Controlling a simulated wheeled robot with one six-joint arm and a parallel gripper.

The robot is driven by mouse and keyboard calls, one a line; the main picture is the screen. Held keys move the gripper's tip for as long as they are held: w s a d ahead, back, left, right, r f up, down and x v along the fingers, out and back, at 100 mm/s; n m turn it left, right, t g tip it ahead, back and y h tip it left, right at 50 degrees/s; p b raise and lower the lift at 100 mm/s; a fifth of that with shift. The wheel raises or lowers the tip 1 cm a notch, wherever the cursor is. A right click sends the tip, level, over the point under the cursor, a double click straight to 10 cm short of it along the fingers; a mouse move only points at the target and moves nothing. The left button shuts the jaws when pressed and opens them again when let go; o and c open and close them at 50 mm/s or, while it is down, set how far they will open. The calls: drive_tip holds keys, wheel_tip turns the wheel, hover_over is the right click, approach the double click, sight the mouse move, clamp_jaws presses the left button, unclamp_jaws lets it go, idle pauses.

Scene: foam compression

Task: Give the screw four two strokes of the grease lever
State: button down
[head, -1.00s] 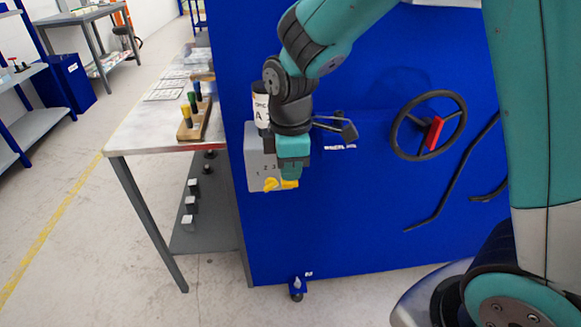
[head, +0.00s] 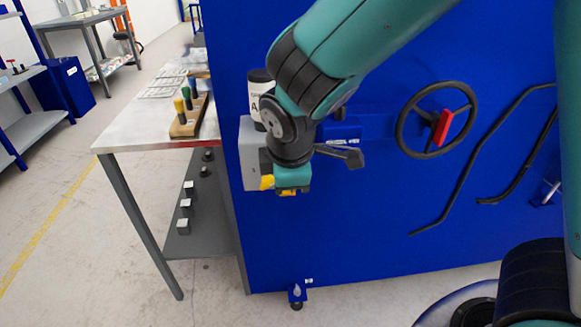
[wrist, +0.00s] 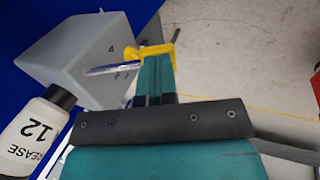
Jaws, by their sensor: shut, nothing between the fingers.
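A grey box (head: 252,150) is mounted on the blue panel, with a yellow lever (head: 266,182) low on its front. In the wrist view the box (wrist: 75,55) bears a small mark like a 4, and the yellow lever (wrist: 160,49) lies across the fingertips on a metal rod (wrist: 112,68). My gripper (head: 291,186) is shut and empty, pointing down in front of the box. Its teal fingers also show in the wrist view (wrist: 155,68), close to the lever; contact is unclear. My wrist hides much of the box front.
A white grease bottle (head: 257,98) stands above the box, and is labelled in the wrist view (wrist: 32,132). A black handwheel (head: 437,120) with a red grip is at right. A table (head: 150,135) with coloured-handled tools stands at left.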

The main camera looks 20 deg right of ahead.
drive_tip(key=shift+r, duration=0.1)
drive_tip(key=shift+r+p, duration=0.75)
drive_tip(key=shift+p, duration=0.15)
drive_tip(key=shift+r+p, duration=0.3)
drive_tip(key=shift+r, duration=0.05)
drive_tip(key=w+d+p+v, duration=0.1)
drive_tip(key=p+v, duration=0.3)
drive_tip(key=v, duration=0.9)
drive_tip(key=shift+w+a+r, duration=0.2)
drive_tip(key=shift+a+r, duration=0.15)
drive_tip(key=s+r+m+g+y+p, duration=0.2)
drive_tip(key=s+m, duration=0.2)
drive_tip(key=s, duration=0.3)
drive_tip(key=s+r+m+g+y+p, duration=0.1)
drive_tip(key=s+m+y, duration=0.2)
drive_tip(key=s, duration=0.5)
drive_tip(key=shift+d+r+m+g+p, duration=0.35)
drive_tip(key=shift+m+g, duration=0.05)
drive_tip(key=shift+m, duration=0.3)
